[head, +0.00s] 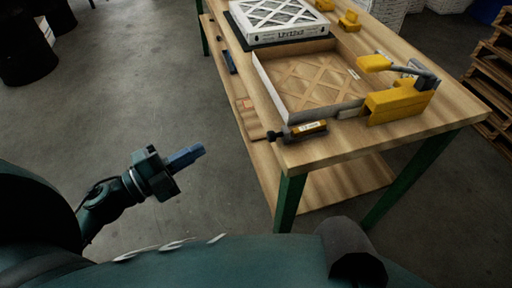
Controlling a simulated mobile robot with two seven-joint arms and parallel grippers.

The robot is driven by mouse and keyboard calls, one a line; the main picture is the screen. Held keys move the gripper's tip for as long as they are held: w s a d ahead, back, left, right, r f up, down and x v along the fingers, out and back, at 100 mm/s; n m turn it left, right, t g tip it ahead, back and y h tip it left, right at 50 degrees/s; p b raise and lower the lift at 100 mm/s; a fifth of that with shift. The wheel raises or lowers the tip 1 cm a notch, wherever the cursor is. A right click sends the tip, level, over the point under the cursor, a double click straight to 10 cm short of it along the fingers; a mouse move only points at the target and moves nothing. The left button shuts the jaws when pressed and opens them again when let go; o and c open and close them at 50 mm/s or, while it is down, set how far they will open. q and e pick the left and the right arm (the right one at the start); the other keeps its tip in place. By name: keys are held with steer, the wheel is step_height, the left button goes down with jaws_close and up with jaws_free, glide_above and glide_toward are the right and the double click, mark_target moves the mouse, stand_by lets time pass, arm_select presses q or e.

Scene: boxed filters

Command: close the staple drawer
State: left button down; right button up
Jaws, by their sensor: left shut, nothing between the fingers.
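A light wooden panel (247,116) sticks out from the left long side of the workbench, just below its top. It looks like the staple drawer standing open, but its inside and any staples are too small to tell. My left gripper (187,157) is shut and empty, its blue fingers pointing right. It is over the floor, left of the bench and apart from the panel. My right gripper is not in view.
The wooden workbench (449,110) has green legs.

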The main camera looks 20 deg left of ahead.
arm_select(q)
steer(key=s+m+g+h, duration=0.1)
steer(key=m+g+h, duration=0.15)
steer(key=m, duration=0.25)
steer(key=m+g+p, duration=0.1)
steer(key=g+p, duration=0.1)
glide_toward(268, 137)
steer(key=shift+t, duration=0.25)
steer(key=x, duration=0.5)
steer(key=shift+d+f, duration=0.1)
steer(key=shift+d, duration=0.35)
steer(key=shift+w+d+f+p, duration=0.1)
steer(key=shift+w+d+p, duration=0.2)
steer(key=shift+w+d, duration=0.15)
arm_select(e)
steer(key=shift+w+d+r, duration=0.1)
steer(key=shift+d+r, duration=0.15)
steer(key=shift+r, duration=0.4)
